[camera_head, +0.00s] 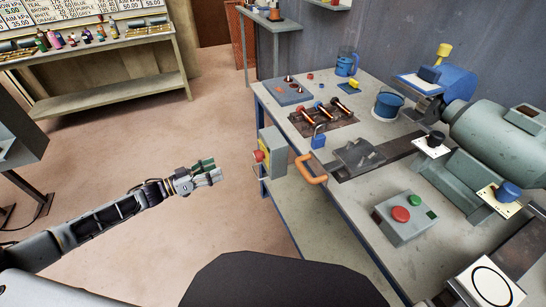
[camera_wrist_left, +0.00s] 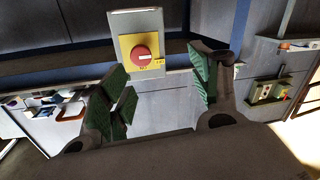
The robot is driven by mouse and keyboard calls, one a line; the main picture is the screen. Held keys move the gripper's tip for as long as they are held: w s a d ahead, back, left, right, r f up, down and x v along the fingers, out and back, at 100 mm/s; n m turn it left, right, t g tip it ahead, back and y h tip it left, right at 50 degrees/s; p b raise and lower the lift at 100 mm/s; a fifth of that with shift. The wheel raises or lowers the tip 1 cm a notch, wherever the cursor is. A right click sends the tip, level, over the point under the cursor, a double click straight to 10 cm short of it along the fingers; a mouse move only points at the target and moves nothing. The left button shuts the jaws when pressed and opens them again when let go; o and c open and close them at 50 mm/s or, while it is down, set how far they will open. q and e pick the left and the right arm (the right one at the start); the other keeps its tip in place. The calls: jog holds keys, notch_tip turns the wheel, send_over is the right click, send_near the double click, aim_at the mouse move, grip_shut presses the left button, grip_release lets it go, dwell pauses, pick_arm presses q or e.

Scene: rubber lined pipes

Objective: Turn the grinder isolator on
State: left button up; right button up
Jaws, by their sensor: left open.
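The grinder isolator is a grey box (camera_head: 272,151) on the left side of the workbench, with a yellow plate and a red rotary knob (camera_head: 259,156). In the left wrist view the isolator box (camera_wrist_left: 135,22) is at the top centre, and its red knob (camera_wrist_left: 144,53) faces the camera with a pale, roughly level mark. The small lettering on the plate is unreadable. My left gripper (camera_head: 212,174) is open and empty, left of the isolator and apart from it. In the left wrist view its green-padded fingers (camera_wrist_left: 163,76) stand either side, below the knob.
An orange handle (camera_head: 312,170) sticks out from the bench edge beside the isolator. A grey box with red and green buttons (camera_head: 405,215) and a large green-grey grinder (camera_head: 495,135) stand on the bench. The floor (camera_head: 150,130) around my left gripper is clear.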

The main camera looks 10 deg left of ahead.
aim_at(255, 156)
pick_arm(q)
jog(key=shift+m+g+h, duration=0.6)
jog(key=shift+g+h, duration=0.3)
jog(key=d+r, duration=0.1)
jog(key=d+r+b, duration=0.1)
jog(key=d, duration=0.1)
jog(key=shift+d+r, duration=0.15)
jog(key=shift+r, duration=0.05)
pick_arm(e)
jog(key=shift+w+d+f, duration=0.1)
jog(key=shift+d+f, duration=0.1)
jog(key=shift+f, duration=0.35)
jog(key=shift+w+d+f, duration=0.1)
jog(key=shift+d+f, duration=0.1)
jog(key=shift+f, duration=0.35)
pick_arm(q)
jog(key=shift+w+d, duration=0.1)
jog(key=shift+d, duration=0.05)
